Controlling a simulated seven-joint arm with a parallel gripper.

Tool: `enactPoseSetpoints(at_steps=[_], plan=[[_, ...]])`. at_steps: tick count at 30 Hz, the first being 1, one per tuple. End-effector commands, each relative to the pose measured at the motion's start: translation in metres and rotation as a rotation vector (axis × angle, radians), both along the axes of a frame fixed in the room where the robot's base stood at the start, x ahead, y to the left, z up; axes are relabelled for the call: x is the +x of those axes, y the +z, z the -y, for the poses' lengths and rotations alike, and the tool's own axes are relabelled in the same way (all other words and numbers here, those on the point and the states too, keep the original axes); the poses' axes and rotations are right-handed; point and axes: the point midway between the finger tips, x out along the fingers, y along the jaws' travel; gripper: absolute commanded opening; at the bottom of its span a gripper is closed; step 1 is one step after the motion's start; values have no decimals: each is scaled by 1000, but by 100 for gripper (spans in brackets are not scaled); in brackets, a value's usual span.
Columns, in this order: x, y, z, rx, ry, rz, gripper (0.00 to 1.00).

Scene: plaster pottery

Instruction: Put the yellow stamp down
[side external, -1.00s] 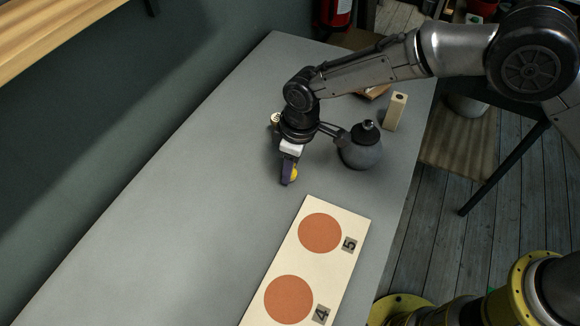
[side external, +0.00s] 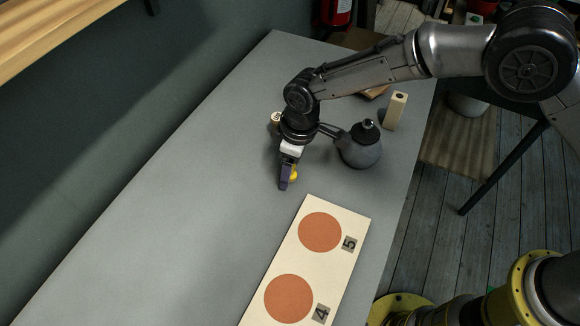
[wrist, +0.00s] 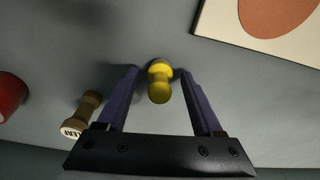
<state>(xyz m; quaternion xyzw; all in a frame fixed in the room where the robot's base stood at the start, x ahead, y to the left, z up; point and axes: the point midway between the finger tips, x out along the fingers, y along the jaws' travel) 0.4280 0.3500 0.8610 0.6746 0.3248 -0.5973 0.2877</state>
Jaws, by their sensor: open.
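The yellow stamp (wrist: 159,82) stands between the two spread fingers of my gripper (wrist: 160,88) in the wrist view, with a gap on each side. In the side external view my gripper (side external: 288,178) is low over the grey table, and a little of the yellow stamp (side external: 294,173) shows beside the finger. The stamp appears to be on the table top, though its base is partly hidden. My gripper is open and not touching the stamp.
A cream board (side external: 343,215) with orange discs lies nearby. A dark round bottle (side external: 360,150) and a cream block (side external: 395,111) stand on the right. A brown stamp (wrist: 82,115) and a red object (wrist: 10,95) are left in the wrist view. The table (side external: 170,215) is clear at left.

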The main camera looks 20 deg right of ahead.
Motion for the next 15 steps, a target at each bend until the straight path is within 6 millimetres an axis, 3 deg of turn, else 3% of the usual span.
enactPoseSetpoints(at_steps=[15], plan=[[-6, 94, 9, 3, 0, 3, 68]])
